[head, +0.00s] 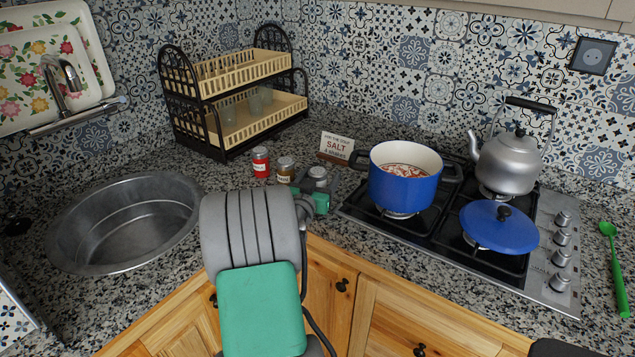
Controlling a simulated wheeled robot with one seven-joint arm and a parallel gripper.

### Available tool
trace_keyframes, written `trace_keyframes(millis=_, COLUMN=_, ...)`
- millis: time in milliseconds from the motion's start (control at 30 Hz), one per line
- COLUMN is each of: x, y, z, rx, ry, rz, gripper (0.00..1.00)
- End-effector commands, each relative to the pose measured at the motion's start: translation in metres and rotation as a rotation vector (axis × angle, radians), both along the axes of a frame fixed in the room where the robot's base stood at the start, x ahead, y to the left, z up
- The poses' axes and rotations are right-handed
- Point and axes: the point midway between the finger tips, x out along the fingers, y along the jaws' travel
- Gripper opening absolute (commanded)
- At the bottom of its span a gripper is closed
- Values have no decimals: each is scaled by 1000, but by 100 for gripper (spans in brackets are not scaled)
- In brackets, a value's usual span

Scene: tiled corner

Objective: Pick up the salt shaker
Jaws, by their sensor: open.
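Three small shakers with grey metal lids stand in a row on the counter behind my arm: a red one (260,162), a brown one (285,170) and a third (317,174), whose body is mostly hidden by my gripper. Their labels are too small to read, so I cannot tell for sure which holds salt. A card reading SALT (337,146) stands just behind the third shaker. My gripper (312,199), with green parts, is open at the third shaker, in front of it in the picture. My arm hides part of the gripper; whether it touches the shaker is unclear.
A blue pot (403,192) stands on the gas hob (375,216) close to the right of my gripper. A blue lid (499,228) and a kettle (510,165) are farther right. A round sink (125,222) lies left; a dish rack (240,138) stands behind.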

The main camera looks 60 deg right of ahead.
Motion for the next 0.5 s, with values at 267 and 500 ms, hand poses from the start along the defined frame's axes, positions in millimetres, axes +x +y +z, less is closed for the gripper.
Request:
trace_keyframes(millis=267, x=-1, y=0, z=0, rx=0, ry=0, rz=-2, gripper=58)
trace_keyframes(millis=500, x=-1, y=0, z=0, rx=0, ry=0, rz=-2, gripper=38)
